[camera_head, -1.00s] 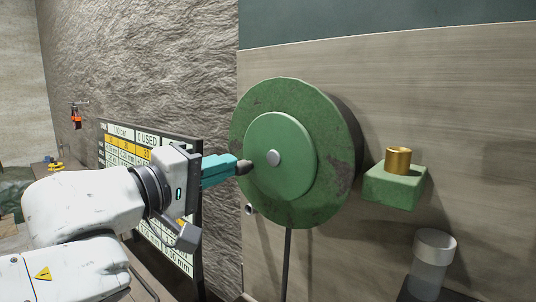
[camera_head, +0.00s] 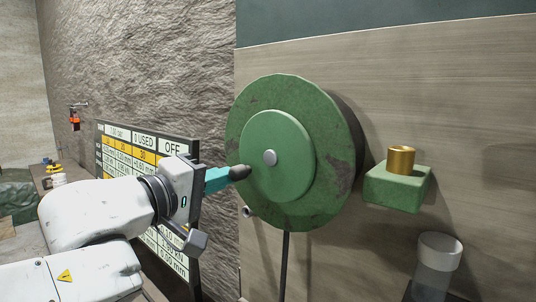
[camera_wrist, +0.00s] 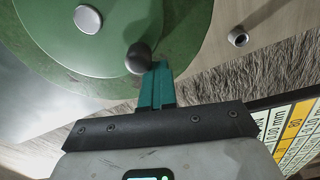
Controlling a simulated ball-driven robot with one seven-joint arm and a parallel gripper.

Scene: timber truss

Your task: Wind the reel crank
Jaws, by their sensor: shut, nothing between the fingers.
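The green reel (camera_head: 330,150) is a large round drum at the wall, with a lighter green disc and a grey hub (camera_head: 270,157) at its centre. The dark rounded crank knob (camera_head: 239,172) stands out from the left side of the disc, left of and slightly below the hub. My gripper (camera_head: 226,177), with teal fingers, is shut and empty, its tips at the knob. In the wrist view, the fingertips (camera_wrist: 160,68) lie just right of and below the knob (camera_wrist: 139,57). I cannot tell whether they touch.
A green block with a brass cylinder (camera_head: 401,160) juts from the wall at the right. A clear container (camera_head: 437,262) stands at lower right. A display board (camera_head: 145,145) stands behind my arm. A short pipe end (camera_head: 248,211) sits below left of the reel.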

